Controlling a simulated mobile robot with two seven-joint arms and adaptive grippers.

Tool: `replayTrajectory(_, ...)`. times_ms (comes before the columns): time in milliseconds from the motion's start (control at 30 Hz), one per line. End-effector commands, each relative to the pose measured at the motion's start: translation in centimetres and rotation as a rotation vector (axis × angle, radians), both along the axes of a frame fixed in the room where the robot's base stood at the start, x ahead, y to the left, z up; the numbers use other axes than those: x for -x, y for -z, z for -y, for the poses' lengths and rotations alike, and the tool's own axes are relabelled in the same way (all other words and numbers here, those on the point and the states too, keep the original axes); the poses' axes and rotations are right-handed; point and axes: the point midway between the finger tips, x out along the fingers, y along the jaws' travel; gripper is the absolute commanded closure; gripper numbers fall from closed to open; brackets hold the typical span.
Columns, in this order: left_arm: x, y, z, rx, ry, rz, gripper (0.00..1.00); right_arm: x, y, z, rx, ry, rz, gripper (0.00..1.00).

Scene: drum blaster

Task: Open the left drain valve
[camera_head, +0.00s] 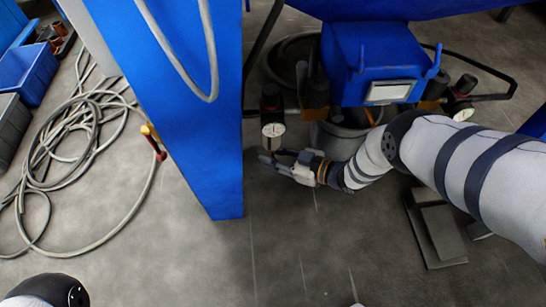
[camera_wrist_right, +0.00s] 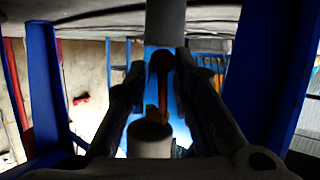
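I cannot tell whether the fingers touch the handle. In the head view the valve by the gripper is too small or hidden to make out. My left gripper is not in view.
A blue column (camera_head: 190,110) stands left of the gripper, with a red-handled brass fitting (camera_head: 155,143) on its side. A coiled grey hose (camera_head: 65,150) lies left. A dark pedal (camera_head: 435,230) sits lower right.

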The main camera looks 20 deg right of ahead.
Motion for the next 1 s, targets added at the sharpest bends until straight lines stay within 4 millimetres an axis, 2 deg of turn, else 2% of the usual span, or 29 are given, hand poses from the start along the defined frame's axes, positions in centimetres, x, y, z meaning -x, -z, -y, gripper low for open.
replayTrajectory(367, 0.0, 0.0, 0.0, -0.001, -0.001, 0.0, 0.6, 0.5, 0.0, 0.2, 0.0, -0.004, -0.004, 0.65)
replayTrajectory(467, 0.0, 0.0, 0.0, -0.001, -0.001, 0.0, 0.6, 1.7, -0.4, 1.2, 0.001, -0.004, -0.006, 0.65)
replayTrajectory(800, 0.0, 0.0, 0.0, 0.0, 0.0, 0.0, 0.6, 7.9, -3.0, 6.3, 0.0, -0.002, -0.005, 0.65)
replayTrajectory(1000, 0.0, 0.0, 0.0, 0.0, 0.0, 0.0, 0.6, 9.0, -3.6, 7.2, -0.001, -0.003, -0.001, 0.65)
